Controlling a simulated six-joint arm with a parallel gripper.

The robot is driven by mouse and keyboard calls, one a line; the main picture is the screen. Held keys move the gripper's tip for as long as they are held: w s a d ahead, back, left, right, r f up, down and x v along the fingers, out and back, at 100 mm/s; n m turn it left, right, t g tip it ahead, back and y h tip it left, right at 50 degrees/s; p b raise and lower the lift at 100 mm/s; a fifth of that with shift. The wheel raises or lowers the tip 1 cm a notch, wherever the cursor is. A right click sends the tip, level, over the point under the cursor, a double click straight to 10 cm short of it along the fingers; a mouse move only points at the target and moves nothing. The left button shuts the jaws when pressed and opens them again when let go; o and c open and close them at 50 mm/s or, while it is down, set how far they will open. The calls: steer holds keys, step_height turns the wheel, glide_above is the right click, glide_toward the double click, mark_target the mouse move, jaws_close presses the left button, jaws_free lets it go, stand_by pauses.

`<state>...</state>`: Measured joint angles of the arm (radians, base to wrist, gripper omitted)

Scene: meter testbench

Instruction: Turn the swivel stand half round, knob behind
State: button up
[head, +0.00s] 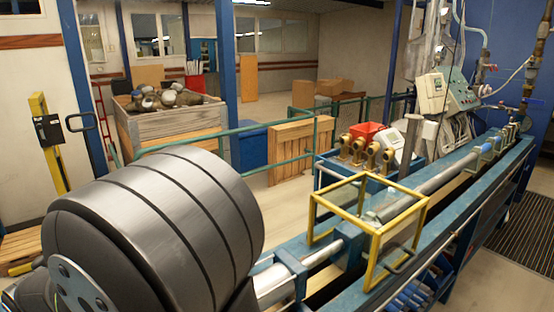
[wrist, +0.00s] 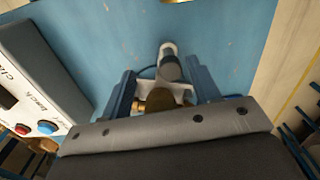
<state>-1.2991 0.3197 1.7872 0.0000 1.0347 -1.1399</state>
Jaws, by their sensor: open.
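In the wrist view my gripper (wrist: 165,80) is open, with one dark blue finger on each side. Between the fingers are a light metal bracket, a short grey post with a pale round end (wrist: 168,58), and a brass round part (wrist: 155,98) that looks like a knob. These look like parts of the swivel stand, but its full shape is hidden by my gripper. I cannot tell whether the fingers touch it. In the head view I do not see my gripper, and I cannot pick out the stand with certainty.
A pale box with red and blue buttons (wrist: 30,80) stands close on the left in the wrist view. The blue surface (wrist: 215,30) beyond the fingers is mostly clear. The head view shows a yellow-framed guard (head: 375,232), several brass fittings (head: 366,152) and a red bin (head: 366,132).

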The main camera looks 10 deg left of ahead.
steer(key=shift+w+a, duration=0.15)
steer(key=shift+w, duration=0.1)
steer(key=shift+w+a, duration=0.9)
steer(key=shift+a, duration=0.05)
steer(key=shift+w+a, duration=0.35)
steer(key=shift+a, duration=0.4)
steer(key=shift+w+a, duration=0.25)
steer(key=shift+a, duration=0.2)
steer(key=o, duration=0.4)
steer(key=shift+o, duration=0.2)
